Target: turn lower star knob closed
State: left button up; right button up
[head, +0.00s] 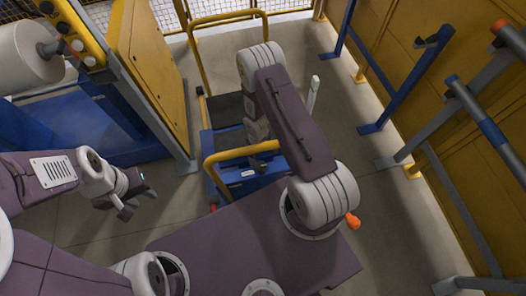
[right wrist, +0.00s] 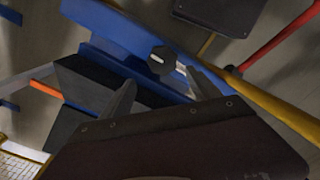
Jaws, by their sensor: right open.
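A small round dark knob (right wrist: 161,60) with a pale stem sits against a blue frame (right wrist: 105,25) in the right wrist view. I cannot tell from its shape whether it is the lower star knob. My right gripper (right wrist: 160,88) is open and empty. Its two grey fingers stand apart, with the knob just past their tips and between them; no contact shows. My left gripper (head: 132,196) hangs at the left in the head view, open and empty, away from the cart.
A blue cart (head: 222,142) with yellow handles stands beneath my right arm. A yellow bar (right wrist: 262,98) runs close to the right finger. A white roller (head: 25,55) and a yellow cabinet (head: 150,60) are at left, blue and grey stands (head: 402,75) at right. Open floor (head: 345,125) lies between.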

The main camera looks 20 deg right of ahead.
pick_arm(q)
jog(key=r+p, duration=0.1)
jog(key=r, duration=0.1)
jog(key=r+p, duration=0.2)
jog(key=r, duration=0.1)
jog(key=shift+s+d+r+p, duration=0.3)
jog(key=shift+d+p, duration=0.1)
jog(key=shift+w, duration=0.25)
jog(key=shift+a, duration=0.1)
